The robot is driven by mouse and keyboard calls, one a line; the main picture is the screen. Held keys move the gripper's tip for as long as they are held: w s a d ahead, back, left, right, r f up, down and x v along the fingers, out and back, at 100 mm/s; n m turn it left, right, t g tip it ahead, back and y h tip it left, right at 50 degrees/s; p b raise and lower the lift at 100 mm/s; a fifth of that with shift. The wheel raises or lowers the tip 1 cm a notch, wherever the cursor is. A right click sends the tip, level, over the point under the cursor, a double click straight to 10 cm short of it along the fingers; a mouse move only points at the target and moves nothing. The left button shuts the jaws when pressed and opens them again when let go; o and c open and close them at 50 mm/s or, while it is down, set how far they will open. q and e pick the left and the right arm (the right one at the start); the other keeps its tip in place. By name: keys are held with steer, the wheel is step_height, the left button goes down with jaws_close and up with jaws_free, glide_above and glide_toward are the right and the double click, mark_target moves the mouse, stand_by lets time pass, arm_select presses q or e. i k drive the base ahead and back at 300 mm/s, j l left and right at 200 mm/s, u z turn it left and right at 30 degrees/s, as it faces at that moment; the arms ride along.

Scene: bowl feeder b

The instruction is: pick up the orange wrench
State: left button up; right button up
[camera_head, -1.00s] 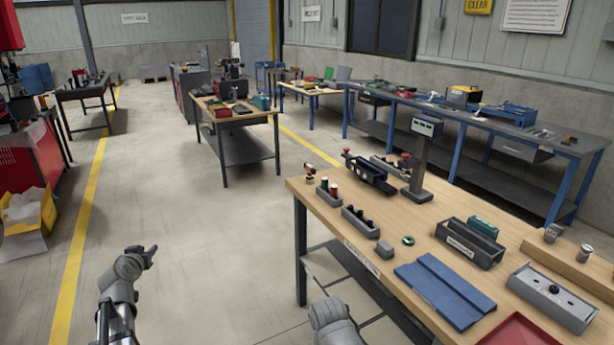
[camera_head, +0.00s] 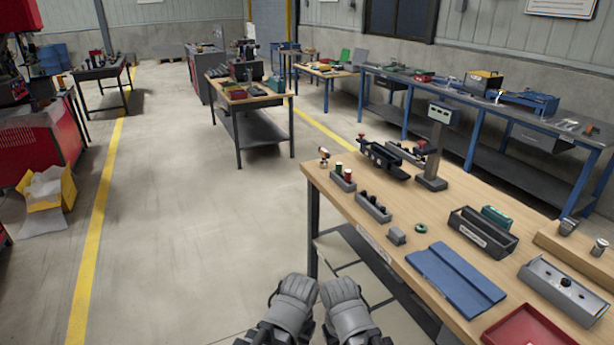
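I cannot make out an orange wrench in the head view. Some tools on the far benches are too small to identify. My two arms come in at the bottom middle, side by side, with only rounded grey links showing. The fingers of both grippers are out of sight, so I see nothing held.
A wooden workbench (camera_head: 390,229) stands close on the right. On it are a blue tray (camera_head: 455,281), a red tray (camera_head: 528,330), a dark bin (camera_head: 482,238) and a grey box (camera_head: 563,290). A yellow box (camera_head: 47,198) sits on the left floor. Middle floor is clear.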

mark_target(324, 164)
steer(key=i+j+z, duration=0.1)
steer(key=i+j, duration=0.25)
steer(key=i, duration=0.3)
steer(key=i+j, duration=0.4)
steer(key=i, duration=0.3)
steer(key=i+j+z, duration=0.15)
steer(key=i+j, duration=0.25)
steer(key=i, duration=0.25)
steer(key=i+j, duration=0.5)
steer(key=i, duration=0.15)
steer(key=l+z, duration=0.05)
